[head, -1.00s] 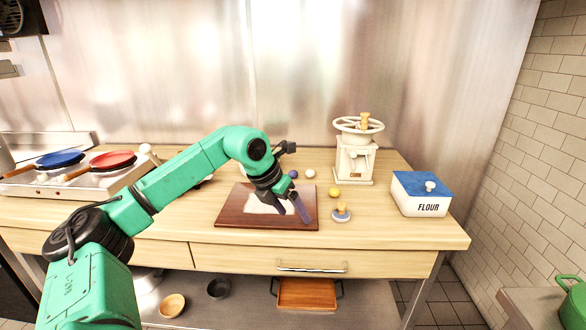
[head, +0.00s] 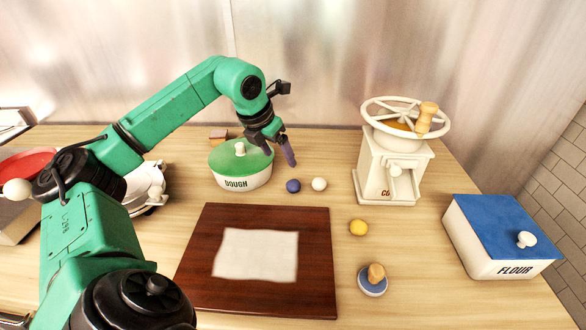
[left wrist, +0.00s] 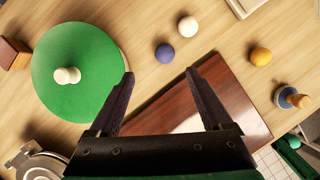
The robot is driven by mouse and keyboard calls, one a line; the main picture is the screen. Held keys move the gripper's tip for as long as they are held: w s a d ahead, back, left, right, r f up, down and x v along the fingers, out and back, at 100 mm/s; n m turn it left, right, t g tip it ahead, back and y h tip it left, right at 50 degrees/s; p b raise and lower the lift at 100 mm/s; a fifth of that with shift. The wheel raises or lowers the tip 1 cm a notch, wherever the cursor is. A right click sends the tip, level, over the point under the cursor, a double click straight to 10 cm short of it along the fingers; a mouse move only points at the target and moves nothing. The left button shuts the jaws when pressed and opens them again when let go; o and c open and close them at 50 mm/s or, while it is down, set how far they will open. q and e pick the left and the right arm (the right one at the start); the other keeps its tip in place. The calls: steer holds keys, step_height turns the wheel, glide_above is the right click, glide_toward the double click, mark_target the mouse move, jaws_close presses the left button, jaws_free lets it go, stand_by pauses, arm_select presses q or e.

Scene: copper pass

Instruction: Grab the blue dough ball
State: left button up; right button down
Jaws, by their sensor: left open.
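The blue dough ball (head: 293,186) sits on the wooden counter, right of the green-lidded dough pot (head: 228,180) and touching or close to a white ball (head: 319,184). In the left wrist view the blue ball (left wrist: 165,53) lies beyond the fingertips, roughly ahead of the gap between them. My left gripper (head: 284,152) is open and empty, above the counter beside the dough pot. Its two dark fingers (left wrist: 160,78) are spread apart in the left wrist view. My right gripper is not in view.
A dark wooden board (head: 318,260) with a pale sheet lies in front. A yellow ball (head: 359,228), a blue-based stamp (head: 372,288), a white grinder (head: 388,165) and a flour box (head: 500,240) stand right. The dough pot is close left of my gripper.

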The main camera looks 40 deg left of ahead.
arm_select(q)
steer(key=p, duration=0.2)
glide_toward(293, 181)
step_height(293, 181, down, 2)
steer(key=p+x, duration=0.1)
steer(key=x, duration=0.4)
steer(key=p+x, duration=0.1)
steer(key=x, duration=0.1)
steer(key=shift+w+d+f+p, duration=0.1)
steer(key=shift+w+f+p, duration=0.1)
steer(key=shift+w+p, duration=0.25)
steer(key=shift+w+f, duration=0.15)
steer(key=shift+f, duration=0.15)
steer(key=c, duration=1.1)
jaws_close()
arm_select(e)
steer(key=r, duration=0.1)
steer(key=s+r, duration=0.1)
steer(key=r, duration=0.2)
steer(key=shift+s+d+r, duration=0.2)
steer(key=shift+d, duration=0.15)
arm_select(q)
steer(key=shift+r, duration=0.1)
